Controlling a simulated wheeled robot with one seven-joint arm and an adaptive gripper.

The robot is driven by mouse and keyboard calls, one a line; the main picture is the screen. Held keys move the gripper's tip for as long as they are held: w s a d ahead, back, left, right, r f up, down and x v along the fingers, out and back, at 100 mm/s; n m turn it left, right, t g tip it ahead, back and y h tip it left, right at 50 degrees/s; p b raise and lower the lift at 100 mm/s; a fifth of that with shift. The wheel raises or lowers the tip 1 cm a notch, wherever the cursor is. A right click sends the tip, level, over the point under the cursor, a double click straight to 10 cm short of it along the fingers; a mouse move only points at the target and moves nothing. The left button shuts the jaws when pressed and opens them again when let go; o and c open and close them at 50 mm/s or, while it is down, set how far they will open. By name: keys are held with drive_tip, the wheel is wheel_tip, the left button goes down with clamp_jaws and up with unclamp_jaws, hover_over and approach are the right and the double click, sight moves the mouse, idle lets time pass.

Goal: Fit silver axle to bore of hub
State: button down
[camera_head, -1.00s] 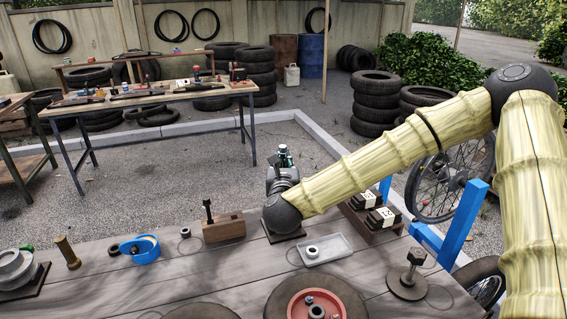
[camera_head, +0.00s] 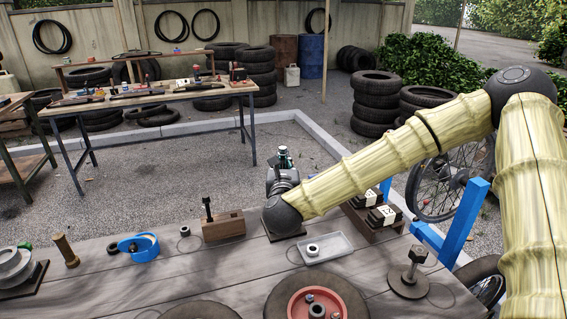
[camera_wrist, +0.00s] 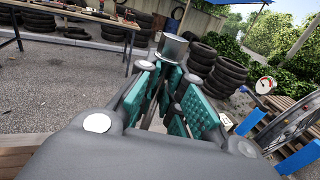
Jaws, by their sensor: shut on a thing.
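In the wrist view my gripper (camera_wrist: 165,95) has its teal-padded fingers closed around a silver cylinder, the silver axle (camera_wrist: 173,46), whose wide end shows above the fingertips. In the head view my gripper (camera_head: 284,157) points up at the far edge of the table, and the axle cannot be made out clearly there. A red hub (camera_head: 299,302) inside a dark tyre lies at the front of the table, cut by the bottom edge. A round grey collar (camera_head: 317,309) at its centre appears to hold the bore. My gripper is well beyond the hub, apart from it.
A blue frame (camera_head: 465,222) stands at right.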

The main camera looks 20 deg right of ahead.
drive_tip(key=shift+f+b, duration=3.4)
drive_tip(key=shift+f, duration=0.45)
drive_tip(key=c, duration=1.5)
unclamp_jaws()
drive_tip(key=o, duration=0.4)
drive_tip(key=shift+b+v, duration=1.05)
drive_tip(key=shift+v, duration=2.45)
drive_tip(key=shift+v, duration=3.75)
